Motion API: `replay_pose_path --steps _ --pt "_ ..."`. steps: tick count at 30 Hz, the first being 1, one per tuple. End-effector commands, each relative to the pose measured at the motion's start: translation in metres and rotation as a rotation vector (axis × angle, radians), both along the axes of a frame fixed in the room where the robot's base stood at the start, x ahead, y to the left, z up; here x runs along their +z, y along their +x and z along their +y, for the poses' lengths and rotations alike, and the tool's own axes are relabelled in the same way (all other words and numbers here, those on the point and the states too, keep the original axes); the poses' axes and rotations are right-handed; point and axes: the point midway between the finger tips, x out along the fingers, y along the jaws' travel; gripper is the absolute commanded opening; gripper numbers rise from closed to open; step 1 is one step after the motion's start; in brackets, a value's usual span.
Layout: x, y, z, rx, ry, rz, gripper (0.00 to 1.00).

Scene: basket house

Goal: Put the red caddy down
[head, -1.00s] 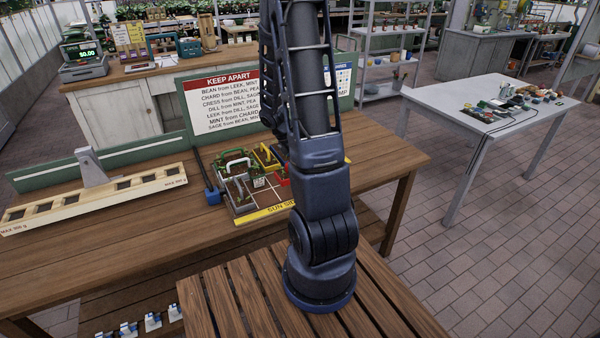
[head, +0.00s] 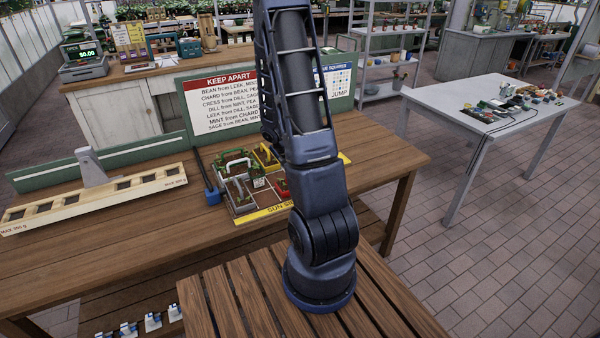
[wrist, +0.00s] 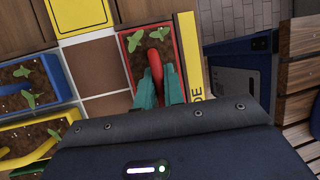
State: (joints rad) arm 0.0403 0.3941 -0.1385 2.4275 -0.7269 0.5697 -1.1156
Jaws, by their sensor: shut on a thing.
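The red caddy (wrist: 126,57) is a small open box with soil, green seedlings and a red bar handle. In the wrist view, my gripper (wrist: 160,84) has its teal fingers shut on that handle. The caddy is at the squared tray (wrist: 107,106), beside its yellow edge strip; I cannot tell whether its bottom touches the tray. In the head view, part of the red caddy (head: 282,187) shows just left of my arm, over the tray's right part (head: 263,212). My gripper is hidden behind my arm there.
A blue caddy (wrist: 62,78) and a yellow-handled caddy (wrist: 60,122) stand left of the red one in the wrist view. The keep-apart sign (head: 222,103) stands behind the tray. A cream slotted beam (head: 95,203) lies at left. The wooden bench (head: 150,262) is clear in front.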

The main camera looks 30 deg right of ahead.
Motion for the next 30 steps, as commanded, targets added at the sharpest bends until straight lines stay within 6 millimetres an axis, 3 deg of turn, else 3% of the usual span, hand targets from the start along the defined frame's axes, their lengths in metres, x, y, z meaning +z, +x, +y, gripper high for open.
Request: replay_pose_path --steps 2,3,6,19,30 --pt "-0.002 0.000 0.000 0.001 0.000 0.001 0.00" --pt "-0.002 0.000 0.000 0.000 0.000 0.000 0.16" --pt "-0.002 0.000 0.000 0.000 0.000 0.000 0.32" --pt "0.006 0.002 0.002 0.000 0.000 -0.002 0.32" --pt "0.059 0.012 0.025 0.001 0.000 -0.004 0.32"
